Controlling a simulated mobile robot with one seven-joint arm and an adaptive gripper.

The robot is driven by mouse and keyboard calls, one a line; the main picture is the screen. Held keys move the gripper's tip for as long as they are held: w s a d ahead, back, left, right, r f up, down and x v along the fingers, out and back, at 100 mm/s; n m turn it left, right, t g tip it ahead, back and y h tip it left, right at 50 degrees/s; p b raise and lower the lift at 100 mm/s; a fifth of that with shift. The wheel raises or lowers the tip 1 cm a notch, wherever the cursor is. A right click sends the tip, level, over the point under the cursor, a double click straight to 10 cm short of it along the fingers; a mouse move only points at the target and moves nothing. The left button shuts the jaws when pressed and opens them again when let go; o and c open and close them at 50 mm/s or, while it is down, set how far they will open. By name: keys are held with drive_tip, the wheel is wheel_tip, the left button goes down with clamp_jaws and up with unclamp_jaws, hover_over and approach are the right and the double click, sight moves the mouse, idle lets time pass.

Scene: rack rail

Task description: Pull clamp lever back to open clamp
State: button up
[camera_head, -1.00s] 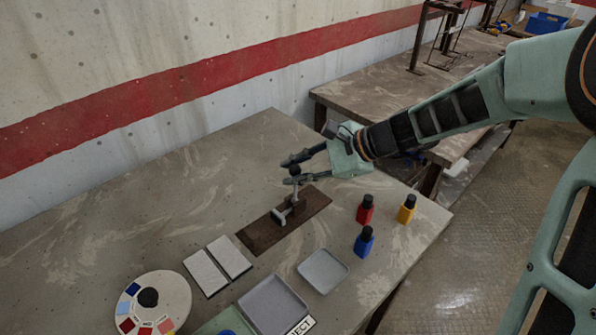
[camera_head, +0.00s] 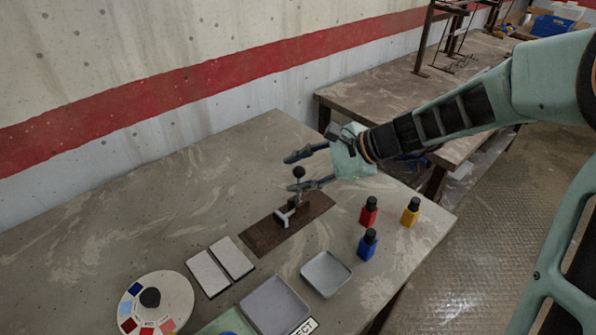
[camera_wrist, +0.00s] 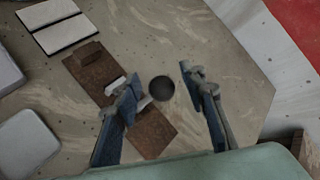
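The clamp lever ends in a dark round knob (camera_head: 299,172), and its shaft stands roughly upright from a grey clamp (camera_head: 286,215) on a brown base board (camera_head: 262,236). My gripper (camera_head: 307,170) is open, with one finger behind the knob and one in front of it in the head view. In the wrist view the knob (camera_wrist: 161,89) lies between the two fingers of my gripper (camera_wrist: 160,95), nearer the left finger. No firm contact shows. The left finger hides part of the clamp and base board (camera_wrist: 140,125) in the wrist view.
Red (camera_head: 368,212), yellow (camera_head: 410,212) and blue (camera_head: 367,245) bottles stand right of the board. Grey trays (camera_head: 327,273), two pale tiles (camera_head: 208,273) and a colour disc (camera_head: 160,303) lie in front. The table behind and left of the clamp is clear.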

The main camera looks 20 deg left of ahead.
drive_tip(key=w+v, duration=0.1)
drive_tip(key=v, duration=1.1)
drive_tip(key=shift+s, duration=0.45)
drive_tip(key=shift+w+d, duration=0.1)
